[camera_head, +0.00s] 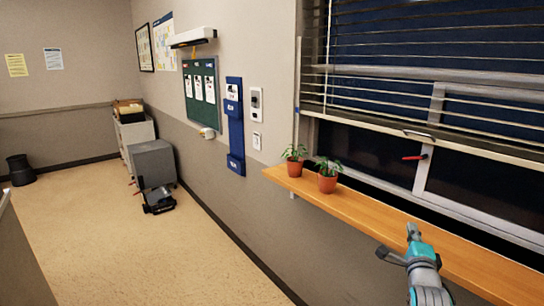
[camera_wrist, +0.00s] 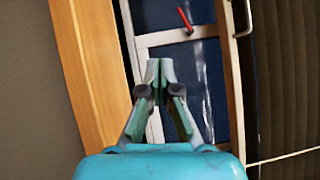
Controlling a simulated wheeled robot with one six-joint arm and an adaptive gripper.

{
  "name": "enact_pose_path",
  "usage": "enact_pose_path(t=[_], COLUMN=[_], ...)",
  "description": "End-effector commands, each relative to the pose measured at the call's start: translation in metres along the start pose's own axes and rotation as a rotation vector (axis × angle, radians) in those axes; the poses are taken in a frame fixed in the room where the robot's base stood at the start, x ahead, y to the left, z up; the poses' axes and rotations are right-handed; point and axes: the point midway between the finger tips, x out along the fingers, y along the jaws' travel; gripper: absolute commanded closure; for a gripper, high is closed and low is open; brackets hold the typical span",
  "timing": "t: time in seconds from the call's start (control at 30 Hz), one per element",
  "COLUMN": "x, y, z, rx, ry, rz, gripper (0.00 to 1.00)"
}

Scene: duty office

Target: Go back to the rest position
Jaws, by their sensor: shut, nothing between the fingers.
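My gripper (camera_head: 413,232) is at the lower right of the head view, in front of the wooden window sill (camera_head: 402,227). In the wrist view my gripper (camera_wrist: 159,66) points towards the window frame, its fingertips together and nothing between them. The sill (camera_wrist: 90,60) runs along the left side of that view. The gripper appears apart from the window, though the exact gap is hard to tell.
Two potted plants (camera_head: 293,160) (camera_head: 328,176) stand on the sill's far end. A window (camera_head: 465,185) with a red handle (camera_head: 414,157) and lowered blinds (camera_head: 440,60) is on the right. A grey cabinet (camera_head: 153,163) stands along the wall. The floor (camera_head: 100,240) at left is open.

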Motion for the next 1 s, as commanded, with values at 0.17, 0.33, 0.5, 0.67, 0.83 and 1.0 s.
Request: enact_pose_path(t=[0.17, 0.33, 0.5, 0.67, 0.83, 1.0], x=[-0.029, -0.075, -0.135, -0.194, -0.258, -0.323], y=[0.035, 0.079, 0.125, 0.159, 0.185, 0.202], z=[0.006, 0.012, 0.019, 0.024, 0.026, 0.027], rx=[-0.077, -0.19, -0.335, -0.471, -0.615, -0.758], ry=[-0.017, -0.043, -0.081, -0.119, -0.162, -0.209], rz=[0.024, 0.052, 0.079, 0.101, 0.12, 0.134], gripper=[1.0, 1.0, 1.0, 1.0, 1.0, 1.0])
